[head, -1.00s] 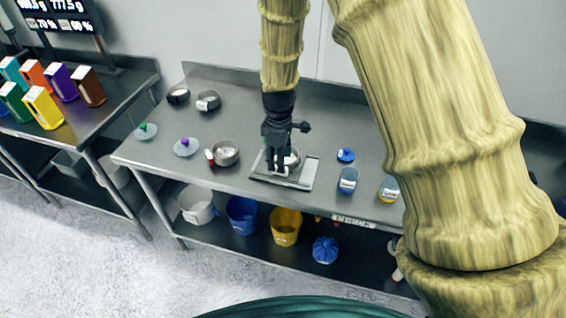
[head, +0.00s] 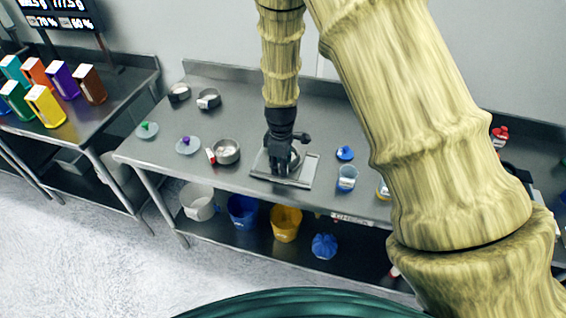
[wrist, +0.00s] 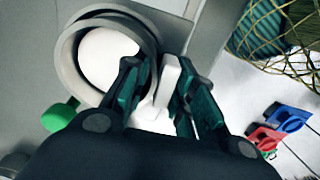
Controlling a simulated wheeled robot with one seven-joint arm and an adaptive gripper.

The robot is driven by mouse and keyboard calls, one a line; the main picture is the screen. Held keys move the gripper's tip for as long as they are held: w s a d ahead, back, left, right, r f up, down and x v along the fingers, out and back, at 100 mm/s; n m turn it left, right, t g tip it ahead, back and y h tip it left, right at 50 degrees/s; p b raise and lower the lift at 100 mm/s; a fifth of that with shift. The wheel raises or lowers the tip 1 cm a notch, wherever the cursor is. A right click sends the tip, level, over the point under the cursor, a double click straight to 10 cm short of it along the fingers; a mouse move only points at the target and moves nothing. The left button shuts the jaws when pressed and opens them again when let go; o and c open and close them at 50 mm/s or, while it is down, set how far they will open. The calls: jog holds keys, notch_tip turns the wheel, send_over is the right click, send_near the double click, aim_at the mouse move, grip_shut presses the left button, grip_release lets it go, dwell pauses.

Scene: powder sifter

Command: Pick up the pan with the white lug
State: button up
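The pan (wrist: 68,62) is a round grey metal dish holding white powder, and fills the upper left of the wrist view. Its white lug (wrist: 170,76) sticks out on the right side. My gripper (wrist: 167,88) has one finger on each side of this lug, with no clear gap showing, so it looks shut on the lug. In the head view my gripper (head: 279,170) is down at the scale (head: 302,174) on the bench, and the pan there is mostly hidden behind it. A green lug (wrist: 60,115) also shows beside the pan's lower left.
Left of the scale is a metal pan with a red lug (head: 226,151). Two small dishes (head: 179,92) (head: 208,99) stand farther back. Lids with green (head: 147,130) and purple (head: 187,145) knobs lie left. A beaker (head: 347,178) and blue lid (head: 345,153) stand right.

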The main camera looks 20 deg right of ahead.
grip_shut()
jog(key=shift+r+b, duration=0.65)
jog(key=shift+r, duration=0.15)
jog(key=shift+r+b, duration=0.6)
jog(key=shift+r, duration=0.35)
jog(key=s+a+b, duration=0.2)
jog(key=s+a, duration=0.2)
jog(key=s, duration=0.2)
jog(key=s+a+r+b, duration=0.1)
jog(key=s+a+b, duration=0.1)
jog(key=s+a, duration=0.3)
jog(key=shift+s+r+b, duration=0.25)
jog(key=shift+s+b, duration=0.15)
jog(key=shift+s, duration=0.8)
jog(key=shift+d, duration=0.1)
